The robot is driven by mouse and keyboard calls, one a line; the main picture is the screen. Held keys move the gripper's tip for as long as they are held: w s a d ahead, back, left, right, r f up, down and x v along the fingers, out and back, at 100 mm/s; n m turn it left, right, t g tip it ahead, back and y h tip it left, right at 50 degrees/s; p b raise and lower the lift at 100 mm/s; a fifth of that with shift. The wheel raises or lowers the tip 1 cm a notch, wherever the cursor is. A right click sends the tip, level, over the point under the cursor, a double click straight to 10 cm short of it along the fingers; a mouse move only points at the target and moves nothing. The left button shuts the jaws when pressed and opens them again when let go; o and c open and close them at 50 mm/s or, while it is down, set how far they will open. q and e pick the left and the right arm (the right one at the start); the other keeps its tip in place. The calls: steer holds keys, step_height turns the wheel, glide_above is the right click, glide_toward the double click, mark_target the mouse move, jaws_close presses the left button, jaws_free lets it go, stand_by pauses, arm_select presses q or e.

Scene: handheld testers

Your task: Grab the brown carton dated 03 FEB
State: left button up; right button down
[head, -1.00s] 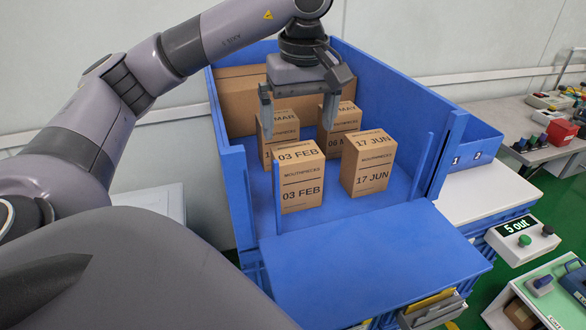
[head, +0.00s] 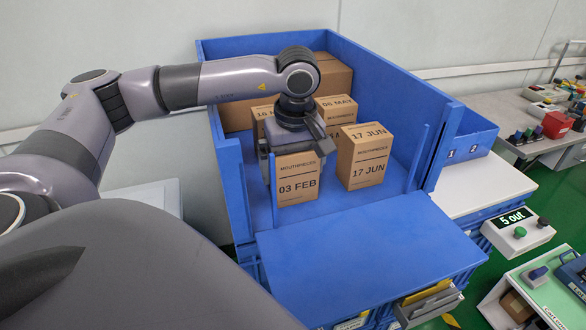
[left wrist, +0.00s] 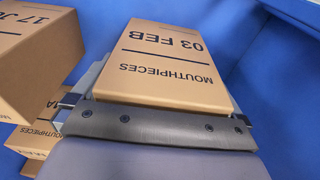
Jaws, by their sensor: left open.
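The brown carton dated 03 FEB (head: 298,187) stands upright at the front left of the blue bin (head: 235,185). My left gripper (head: 296,155) is open, pointing down over this carton, with one finger at its left side; the other finger's lower part is hard to see. Its upper part is hidden by the gripper. In the left wrist view the carton's top, reading 03 FEB MOUTHPIECES (left wrist: 170,62), lies between the open fingers of the gripper (left wrist: 158,108), whose tips are partly hidden. My right gripper is not in view.
The 17 JUN carton (head: 365,158) stands close on the right. A 05 MAY carton (head: 335,108) and another carton (head: 263,112) stand behind, with a large brown box (head: 335,80) at the back. A blue front ledge (head: 365,255) is clear.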

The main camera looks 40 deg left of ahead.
arm_select(q)
steer(key=c, duration=0.8)
steer(key=shift+r, duration=0.15)
